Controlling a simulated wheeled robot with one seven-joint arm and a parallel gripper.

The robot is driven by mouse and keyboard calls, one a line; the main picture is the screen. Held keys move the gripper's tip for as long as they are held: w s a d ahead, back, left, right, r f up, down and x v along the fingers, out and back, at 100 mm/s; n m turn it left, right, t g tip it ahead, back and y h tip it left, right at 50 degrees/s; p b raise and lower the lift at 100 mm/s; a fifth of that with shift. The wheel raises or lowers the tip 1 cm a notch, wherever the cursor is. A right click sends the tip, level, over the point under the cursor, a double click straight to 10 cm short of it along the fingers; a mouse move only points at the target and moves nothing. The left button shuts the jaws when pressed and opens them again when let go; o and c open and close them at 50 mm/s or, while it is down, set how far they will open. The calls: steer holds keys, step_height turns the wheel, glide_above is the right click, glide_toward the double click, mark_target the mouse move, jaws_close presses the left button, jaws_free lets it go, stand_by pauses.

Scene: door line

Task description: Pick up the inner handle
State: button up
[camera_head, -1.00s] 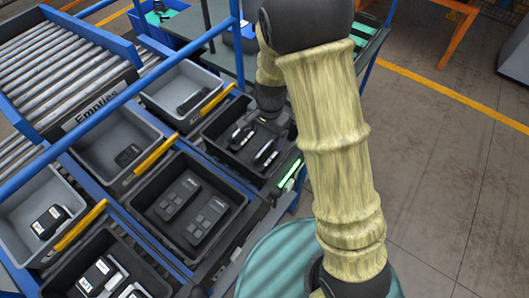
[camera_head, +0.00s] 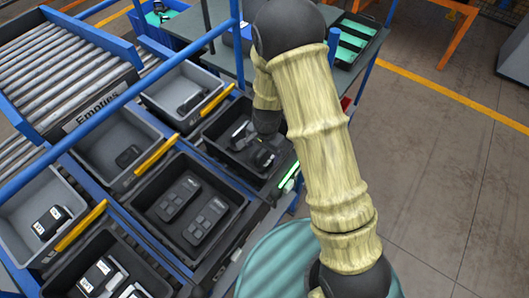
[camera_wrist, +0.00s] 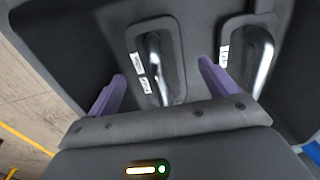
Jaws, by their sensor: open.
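Two silver lever handles on dark plates with white labels lie in a dark bin. In the wrist view one handle (camera_wrist: 158,68) is between the purple fingers of my gripper (camera_wrist: 160,84), and the other handle (camera_wrist: 262,60) lies to the right, outside the right finger. My gripper is open and empty above the bin. In the head view the bin (camera_head: 222,118) is partly hidden by my arm, with one handle showing (camera_head: 243,136). My fingers are not clear there. No marking I can read tells which part is the inner handle.
Neighbouring bins hold dark plates (camera_head: 178,197), a small black part (camera_head: 128,156) and labelled parts (camera_head: 50,222). The floor at right is open.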

step_height(320, 180, down, 2)
steer(key=shift+f, duration=0.2)
steer(key=shift+a, duration=0.1)
stand_by(0.3)
steer(key=c, duration=1.4)
steer(key=shift+r, duration=0.1)
step_height(320, 180, up, 10)
steer(key=shift+f, duration=0.1)
